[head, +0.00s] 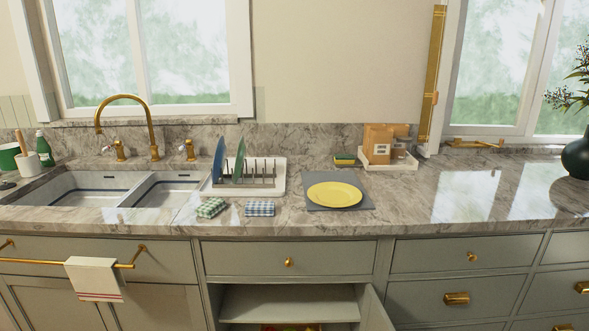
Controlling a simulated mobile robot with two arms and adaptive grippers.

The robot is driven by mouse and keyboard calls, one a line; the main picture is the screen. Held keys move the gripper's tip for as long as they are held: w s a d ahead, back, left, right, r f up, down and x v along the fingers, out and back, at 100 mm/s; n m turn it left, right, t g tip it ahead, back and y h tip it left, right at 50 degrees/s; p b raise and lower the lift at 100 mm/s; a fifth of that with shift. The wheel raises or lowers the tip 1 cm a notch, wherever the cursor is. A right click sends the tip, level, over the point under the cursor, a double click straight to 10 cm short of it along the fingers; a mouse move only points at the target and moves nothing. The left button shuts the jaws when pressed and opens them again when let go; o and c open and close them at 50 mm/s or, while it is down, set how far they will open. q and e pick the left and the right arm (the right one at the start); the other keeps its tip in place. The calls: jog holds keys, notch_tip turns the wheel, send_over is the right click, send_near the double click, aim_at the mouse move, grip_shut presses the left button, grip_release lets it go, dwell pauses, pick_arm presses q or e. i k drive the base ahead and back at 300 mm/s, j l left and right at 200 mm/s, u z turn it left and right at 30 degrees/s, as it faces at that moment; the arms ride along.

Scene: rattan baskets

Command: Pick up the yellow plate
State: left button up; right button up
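The yellow plate (335,194) lies flat on a grey mat (318,206) on the marble counter, a little right of the middle in the head view. Nothing covers it, and its whole rim shows. Neither of my grippers is in view.
A white dish rack (278,188) with two upright plates stands left of the plate. Two folded checked cloths (260,208) lie in front of the rack. A cabinet door (372,312) stands open below.

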aim_at(329, 194)
jog(key=l+u, duration=0.15)
jog(key=l, duration=0.4)
jog(key=l+u, duration=0.15)
jog(key=l, duration=0.4)
jog(key=l+u, duration=0.2)
jog(key=l, duration=0.35)
jog(key=k+l+u, duration=0.15)
jog(key=l, duration=0.35)
jog(key=l+u, duration=0.15)
jog(key=l, duration=0.4)
jog(key=k+l+u, duration=0.15)
jog(key=l, duration=0.35)
jog(key=i+l+u, duration=0.4)
jog(key=l+u, duration=0.15)
jog(key=l, duration=0.1)
